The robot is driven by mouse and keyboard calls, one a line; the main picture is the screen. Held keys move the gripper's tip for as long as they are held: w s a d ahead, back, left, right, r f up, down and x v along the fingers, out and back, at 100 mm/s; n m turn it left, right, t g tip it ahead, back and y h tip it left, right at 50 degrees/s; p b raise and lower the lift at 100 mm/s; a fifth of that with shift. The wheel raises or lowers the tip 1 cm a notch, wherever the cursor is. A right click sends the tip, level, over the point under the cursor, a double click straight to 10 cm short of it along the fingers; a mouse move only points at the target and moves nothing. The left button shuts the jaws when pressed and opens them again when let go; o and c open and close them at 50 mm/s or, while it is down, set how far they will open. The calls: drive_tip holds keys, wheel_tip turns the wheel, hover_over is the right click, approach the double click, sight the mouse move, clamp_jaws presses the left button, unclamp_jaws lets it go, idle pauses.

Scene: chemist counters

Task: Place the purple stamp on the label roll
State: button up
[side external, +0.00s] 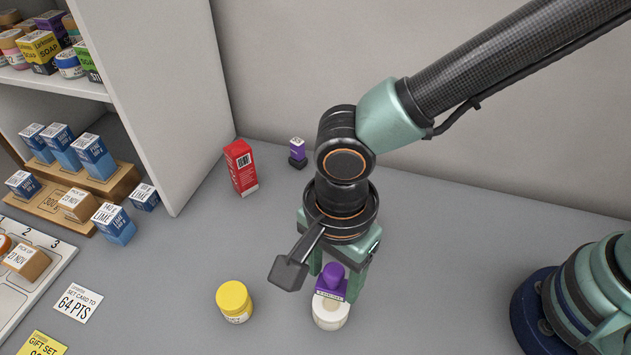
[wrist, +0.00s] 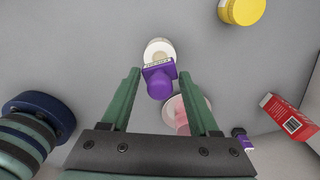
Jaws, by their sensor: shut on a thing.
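The purple stamp (side external: 333,275) has a rounded knob on a square base with a pale lettered edge. It is upright between the green fingers of my gripper (side external: 336,279), which is shut on it. The white label roll (side external: 330,315) stands on the counter directly under the stamp in the side view. In the wrist view the stamp (wrist: 160,82) overlaps the near part of the roll (wrist: 159,48). The stamp's base appears at the roll's top, but I cannot tell whether they touch. The stamp hides part of the roll's top.
A yellow jar (side external: 234,300) stands left of the roll. A red box (side external: 241,168) and a small purple-and-dark item (side external: 297,152) stand behind. A pink object (wrist: 181,118) on a pale round base is partly behind a finger. Shelves with blue boxes (side external: 92,155) are at left.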

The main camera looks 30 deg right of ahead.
sight(332, 289)
drive_tip(key=shift+f, duration=2)
drive_tip(key=shift+f, duration=0.15)
drive_tip(key=o, duration=1.3)
drive_tip(key=shift+o, duration=0.2)
wheel_tip(332, 289, up, 12)
drive_tip(key=shift+r, duration=0.1)
drive_tip(key=w+d+r+n+t, duration=0.2)
drive_tip(key=d+n, duration=0.2)
drive_tip(key=d, duration=0.6)
drive_tip(key=w+d+r+n+t, duration=0.1)
drive_tip(key=d+n, duration=0.4)
drive_tip(key=d, duration=0.6)
drive_tip(key=w+d+r+n+t, duration=0.2)
drive_tip(key=w+d+r+n, duration=0.2)
drive_tip(key=d, duration=0.6)
drive_tip(key=shift+w+d+t, duration=0.3)
